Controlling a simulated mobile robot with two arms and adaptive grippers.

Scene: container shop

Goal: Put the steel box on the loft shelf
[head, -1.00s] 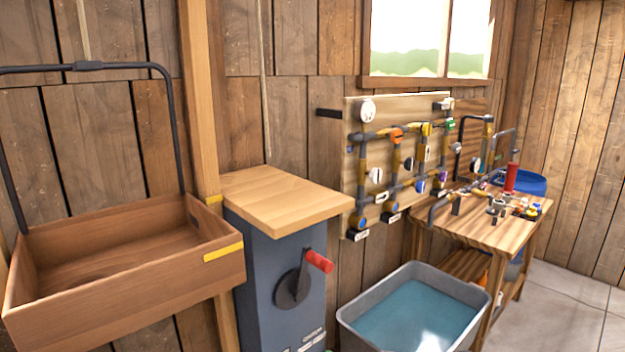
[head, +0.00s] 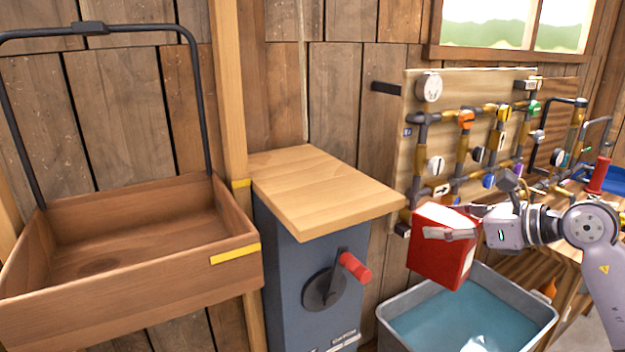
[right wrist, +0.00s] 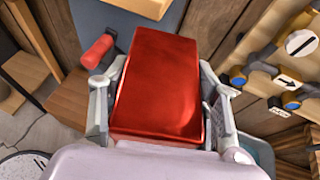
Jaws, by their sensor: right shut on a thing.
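A glossy red box (head: 441,254), which I take to be the steel box, is held tilted in the air in the head view. My right gripper (head: 455,228) is shut on it, with one finger along each side. In the right wrist view the red box (right wrist: 160,85) fills the space between the fingers of the right gripper (right wrist: 160,100). The box is in front of the pipe board and above the water tub. I see no shelf that I can name as the loft shelf. My left gripper is not in view.
An empty wooden tray (head: 120,300) with a black hoop handle hangs at the left beside a post. A blue-grey cabinet (head: 290,270) has a wooden top (head: 325,190), bare, and a red-handled crank (head: 354,267). A grey tub (head: 545,315) of water stands below the box.

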